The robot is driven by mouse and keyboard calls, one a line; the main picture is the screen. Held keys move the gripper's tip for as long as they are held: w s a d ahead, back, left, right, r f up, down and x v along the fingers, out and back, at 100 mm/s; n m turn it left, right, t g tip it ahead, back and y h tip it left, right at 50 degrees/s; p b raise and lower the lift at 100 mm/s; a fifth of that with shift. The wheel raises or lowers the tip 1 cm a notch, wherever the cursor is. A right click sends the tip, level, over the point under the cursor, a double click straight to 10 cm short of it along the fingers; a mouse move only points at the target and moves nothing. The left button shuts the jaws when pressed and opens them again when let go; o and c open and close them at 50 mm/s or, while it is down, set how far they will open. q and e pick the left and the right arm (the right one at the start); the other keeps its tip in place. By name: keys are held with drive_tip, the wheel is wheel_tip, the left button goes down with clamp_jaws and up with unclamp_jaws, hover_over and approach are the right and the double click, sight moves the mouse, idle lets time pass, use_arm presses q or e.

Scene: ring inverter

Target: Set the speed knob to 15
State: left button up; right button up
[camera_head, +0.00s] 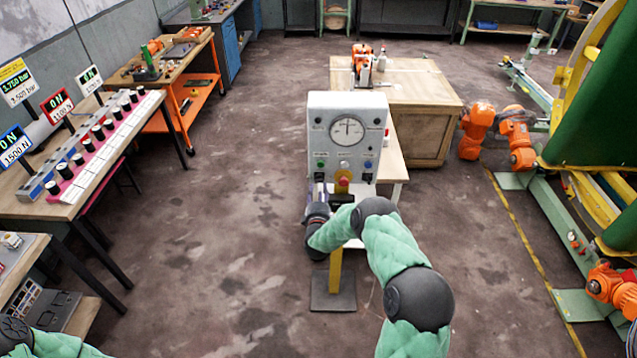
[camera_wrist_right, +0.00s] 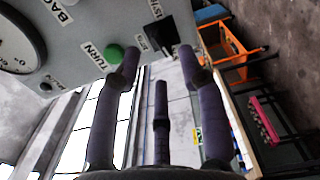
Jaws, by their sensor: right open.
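I cannot read which control is the speed knob. My right gripper (camera_head: 318,192) is at the box's lower left, partly hidden by its wrist. In the right wrist view the right gripper (camera_wrist_right: 160,62) is open and empty, its purple-grey fingers spread. Beyond the fingertips are the green button (camera_wrist_right: 114,54) and a dark square control (camera_wrist_right: 160,33). My left gripper is out of view.
A bench at left holds a sloped panel of several black knobs (camera_head: 97,131) with small displays. A wooden crate table (camera_head: 430,100) stands behind the box. Orange robot arms (camera_head: 480,120) and a green-yellow frame (camera_head: 600,130) stand at right. The floor between is clear.

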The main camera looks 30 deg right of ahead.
sight(319, 181)
drive_tip(key=shift+x, duration=2.6)
clamp_jaws()
